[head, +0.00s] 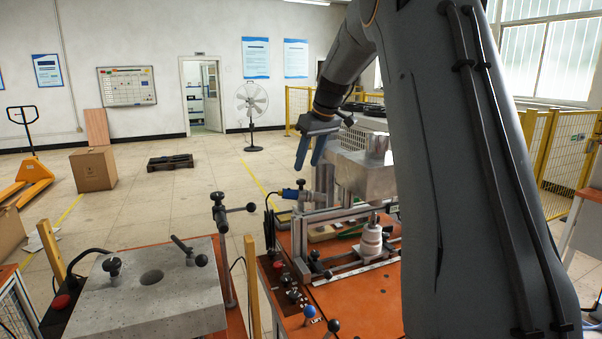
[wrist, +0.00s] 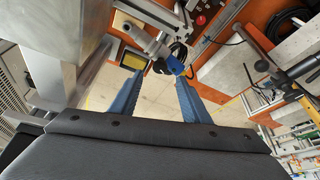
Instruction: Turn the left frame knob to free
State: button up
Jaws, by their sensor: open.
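The induction heater's metal frame (head: 350,216) stands on an orange-topped bench. A dark knob (head: 315,257) sits at the near left end of the frame; I cannot tell its setting, nor for sure that it is the left frame knob. My gripper (head: 309,152) is open and empty, with its blue fingers pointing down, above and behind the frame's left side and well apart from that knob. In the wrist view my gripper's (wrist: 157,84) two blue fingers are spread, with a blue-ended grey connector (wrist: 172,63) seen beyond them. I cannot make out the knob in the wrist view.
A white stepped part (head: 371,241) stands on the frame. A stone-topped stand (head: 165,300) with black handles is at the left. My arm hides the right side.

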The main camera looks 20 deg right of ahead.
aim_at(301, 180)
jog(key=shift+p+x, duration=1.05)
jog(key=shift+x, duration=2)
jog(key=c, duration=1.1)
